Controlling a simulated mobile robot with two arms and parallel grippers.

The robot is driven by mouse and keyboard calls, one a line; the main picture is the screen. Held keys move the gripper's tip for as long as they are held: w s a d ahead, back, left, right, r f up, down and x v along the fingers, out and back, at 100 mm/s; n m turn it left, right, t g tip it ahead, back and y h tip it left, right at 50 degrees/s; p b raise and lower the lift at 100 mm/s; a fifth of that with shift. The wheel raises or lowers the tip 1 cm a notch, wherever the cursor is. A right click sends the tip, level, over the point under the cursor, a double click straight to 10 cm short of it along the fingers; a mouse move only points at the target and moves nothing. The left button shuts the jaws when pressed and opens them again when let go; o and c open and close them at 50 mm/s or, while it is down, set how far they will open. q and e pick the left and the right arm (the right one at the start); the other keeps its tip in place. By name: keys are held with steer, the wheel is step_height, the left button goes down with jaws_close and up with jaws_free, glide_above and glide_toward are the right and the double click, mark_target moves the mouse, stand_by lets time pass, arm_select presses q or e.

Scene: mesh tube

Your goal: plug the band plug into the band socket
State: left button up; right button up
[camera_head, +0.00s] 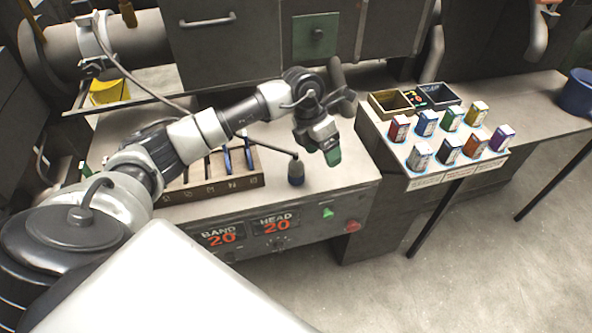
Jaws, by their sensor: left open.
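My left gripper (325,145) hangs over the right part of the grey bench, its fingers pointing down. It is open; a green piece shows at its tip, and I cannot tell whether this is part of the finger. A dark, plug-like cylinder (296,173) on a thin dark line stands on the bench, left of and below the gripper in the picture, apart from it. I cannot tell for certain that it is the band plug. My right gripper is out of view.
The bench front has BAND and HEAD displays (247,231), a green button (327,213) and a red one (352,226). A slotted wooden rack (208,188) lies partly under my arm. Several coloured boxes (427,122) and bins (391,103) stand at right.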

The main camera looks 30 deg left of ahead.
mark_target(296, 163)
arm_select(q)
steer(key=a+r+y, duration=0.1)
steer(key=a, duration=0.1)
steer(key=a+r+y, duration=0.1)
steer(key=a, duration=0.1)
steer(key=a+y, duration=0.1)
steer(key=a, duration=0.2)
steer(key=shift+s+a+r+n+g+y, duration=0.1)
steer(key=shift+r+n+g+y, duration=0.2)
steer(key=shift+r+y, duration=0.1)
steer(key=shift+f+p, duration=0.5)
steer(key=shift+f, duration=2.3)
steer(key=shift+f, duration=0.2)
steer(key=f+p, duration=0.1)
steer(key=f, duration=0.1)
steer(key=f+p, duration=0.1)
steer(key=f, duration=0.1)
steer(key=shift+s+f, duration=0.2)
steer(key=shift+f, duration=0.25)
